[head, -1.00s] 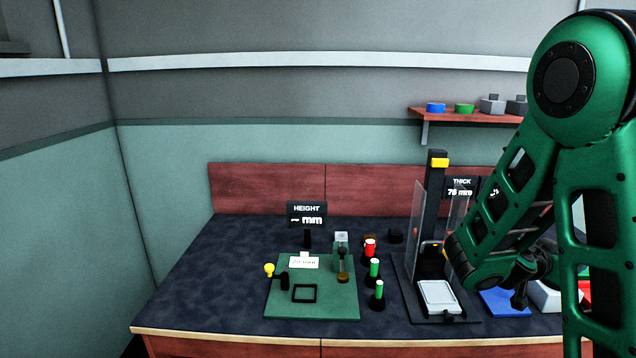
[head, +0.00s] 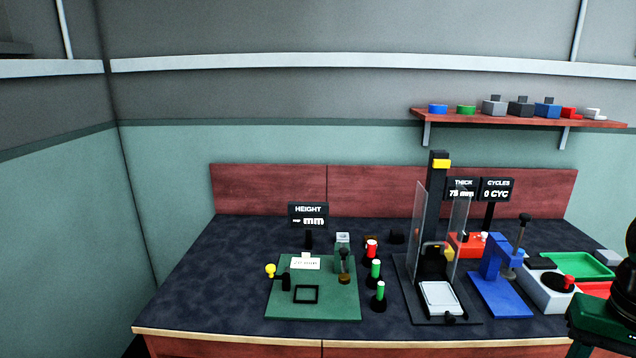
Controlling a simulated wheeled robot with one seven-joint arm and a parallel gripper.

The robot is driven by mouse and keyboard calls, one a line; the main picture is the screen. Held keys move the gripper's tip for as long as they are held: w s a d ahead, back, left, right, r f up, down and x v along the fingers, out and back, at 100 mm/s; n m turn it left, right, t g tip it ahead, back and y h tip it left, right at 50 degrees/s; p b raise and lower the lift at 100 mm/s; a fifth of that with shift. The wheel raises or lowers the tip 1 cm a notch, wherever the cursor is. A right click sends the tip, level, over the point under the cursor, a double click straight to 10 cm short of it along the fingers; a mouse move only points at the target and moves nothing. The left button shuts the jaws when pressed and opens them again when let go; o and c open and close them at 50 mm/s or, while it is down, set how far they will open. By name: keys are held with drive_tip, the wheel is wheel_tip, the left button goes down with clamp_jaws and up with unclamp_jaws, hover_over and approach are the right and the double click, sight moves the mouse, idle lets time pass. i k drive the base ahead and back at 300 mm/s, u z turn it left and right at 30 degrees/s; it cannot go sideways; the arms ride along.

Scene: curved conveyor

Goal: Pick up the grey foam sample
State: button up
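I cannot tell for sure which piece is the grey foam sample. A light grey block (head: 608,257) lies at the far right of the table, behind the red tray and partly cut off by the green tray's edge. A small pale grey cube (head: 342,238) stands at the back of the green height-gauge plate. A whitish pad (head: 438,297) lies in the black press fixture. Only a dark green and black part of my arm shows at the lower right edge. My gripper's fingers are not visible, and nothing is seen held.
The green plate (head: 335,306) carries a height gauge. The tall press (head: 437,200) has clear side panels. A blue stand (head: 495,280), white box (head: 545,292) and green tray (head: 580,264) crowd the right. A shelf (head: 530,117) holds several blocks. The table's left is clear.

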sight(608, 257)
drive_tip(key=z, duration=1.4)
